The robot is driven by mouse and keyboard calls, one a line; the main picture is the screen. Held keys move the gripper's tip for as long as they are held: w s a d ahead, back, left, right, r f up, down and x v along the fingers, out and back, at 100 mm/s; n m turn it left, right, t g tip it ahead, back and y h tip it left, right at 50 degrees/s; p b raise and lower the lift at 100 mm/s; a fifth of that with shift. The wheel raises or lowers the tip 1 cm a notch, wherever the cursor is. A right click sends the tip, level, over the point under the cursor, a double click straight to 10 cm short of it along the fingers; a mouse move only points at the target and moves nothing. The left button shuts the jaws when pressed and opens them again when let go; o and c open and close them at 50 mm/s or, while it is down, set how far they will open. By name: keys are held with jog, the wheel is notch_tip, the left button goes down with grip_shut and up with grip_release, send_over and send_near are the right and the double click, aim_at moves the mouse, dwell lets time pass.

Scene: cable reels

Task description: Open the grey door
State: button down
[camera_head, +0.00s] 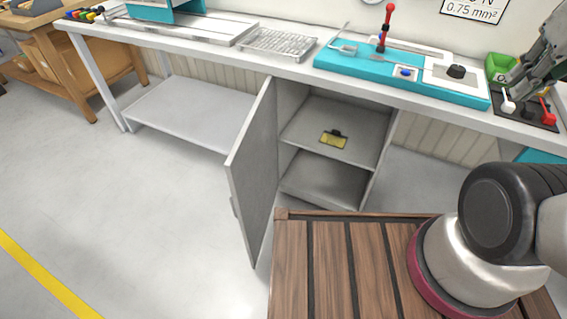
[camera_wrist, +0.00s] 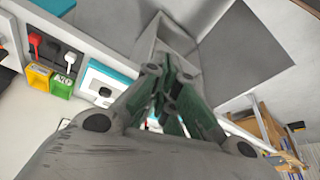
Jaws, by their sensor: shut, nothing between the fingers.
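The grey door (camera_head: 253,165) stands wide open in the head view, swung out to the left of its cabinet (camera_head: 372,178). Its small handle (camera_head: 234,207) is on the outer face near the free edge. A yellow item (camera_head: 333,139) lies on the upper shelf inside. My gripper (camera_head: 518,84) is at the far right, above the worktop and well away from the door. In the wrist view my gripper (camera_wrist: 172,80) has its fingers together with nothing between them. A grey panel that looks like the door (camera_wrist: 245,45) shows beyond them.
The white worktop (camera_head: 285,68) runs above the cabinet, with a teal fixture (camera_head: 400,78) and a wire tray (camera_head: 278,43) on it. A dark switch panel (camera_head: 525,112) and green bin (camera_head: 499,66) are near my gripper. The floor left of the door is clear.

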jog(key=w+a+f+n+g+h, duration=0.1)
jog(key=w+a+f+n, duration=0.3)
jog(key=a+f, duration=0.25)
jog(key=w+a+f+n+g, duration=0.1)
jog(key=w+a+f+n, duration=0.25)
jog(key=a+f, duration=0.35)
jog(key=w+a+f+n+g+h, duration=0.1)
jog(key=w+a+f+n+g, duration=0.1)
jog(key=w+a+f+n, duration=0.5)
jog(key=s+a+f+y, duration=0.1)
jog(key=a+f+y, duration=0.2)
jog(key=a+f, duration=0.6)
jog(key=s+a+f+n+y, duration=0.1)
jog(key=a+f+y, duration=0.2)
jog(key=a+f, duration=0.7)
jog(key=shift+s+a, duration=0.2)
jog(key=shift+a, duration=3.8)
jog(key=shift+n+t, duration=0.25)
jog(key=shift+t, duration=0.05)
